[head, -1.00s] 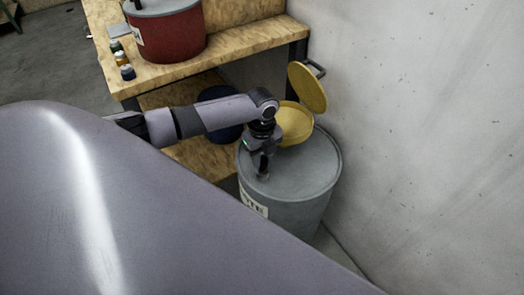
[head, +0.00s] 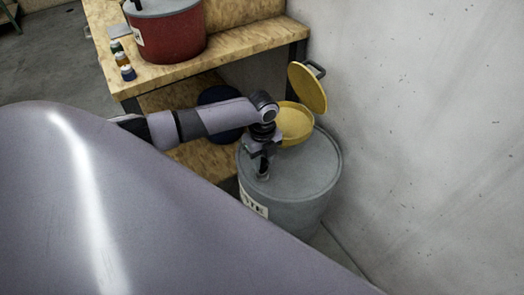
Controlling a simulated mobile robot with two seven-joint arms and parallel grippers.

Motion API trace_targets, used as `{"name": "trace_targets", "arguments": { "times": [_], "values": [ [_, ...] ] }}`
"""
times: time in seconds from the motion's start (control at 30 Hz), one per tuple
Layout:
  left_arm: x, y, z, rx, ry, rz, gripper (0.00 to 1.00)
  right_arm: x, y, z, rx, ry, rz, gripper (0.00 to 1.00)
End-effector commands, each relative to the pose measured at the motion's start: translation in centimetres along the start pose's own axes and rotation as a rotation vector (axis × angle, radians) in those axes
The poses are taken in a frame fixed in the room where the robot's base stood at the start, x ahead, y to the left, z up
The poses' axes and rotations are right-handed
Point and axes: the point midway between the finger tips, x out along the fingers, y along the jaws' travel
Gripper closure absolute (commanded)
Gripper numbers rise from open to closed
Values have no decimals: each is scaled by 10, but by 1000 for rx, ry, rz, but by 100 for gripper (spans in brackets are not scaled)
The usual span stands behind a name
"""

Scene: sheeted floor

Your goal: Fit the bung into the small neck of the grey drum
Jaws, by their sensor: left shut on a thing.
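The grey drum (head: 305,185) stands on the floor beside the wall, with a partly visible label on its front. A yellow funnel (head: 296,122) with its lid (head: 307,88) raised sits on the back of the drum top. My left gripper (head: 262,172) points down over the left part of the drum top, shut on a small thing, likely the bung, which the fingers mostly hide. The small neck is not clearly visible; it may be hidden under the gripper. I cannot tell whether the held thing touches the drum. My right gripper is not in view.
A wooden bench (head: 240,42) behind the drum carries a red drum (head: 172,35) and several small bottles (head: 122,60). A dark blue round thing (head: 218,97) is partly hidden behind my left arm. The pale wall (head: 430,120) closes off the right side.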

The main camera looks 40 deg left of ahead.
Motion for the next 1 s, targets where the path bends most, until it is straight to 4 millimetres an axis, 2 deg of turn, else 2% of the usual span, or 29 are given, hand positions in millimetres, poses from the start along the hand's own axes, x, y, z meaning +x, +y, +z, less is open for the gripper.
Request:
{"name": "trace_targets", "arguments": {
  "times": [0.57, 0.73, 0.77, 0.8, 0.83, 1.0],
  "values": [
    [16, 0, 0, 0, 0, 1, 100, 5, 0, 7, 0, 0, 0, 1],
    [15, 0, 0, 0, 0, 0, 100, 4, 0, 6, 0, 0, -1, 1],
    [15, 0, 0, 0, 0, 0, 60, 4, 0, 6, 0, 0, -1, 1],
    [15, 0, 0, 0, 0, 0, 47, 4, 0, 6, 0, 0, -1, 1],
    [15, 0, 0, 0, 0, 0, 40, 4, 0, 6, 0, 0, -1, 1],
    [15, 0, 0, 0, 0, 0, 40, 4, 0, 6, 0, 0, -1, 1]
  ]
}}
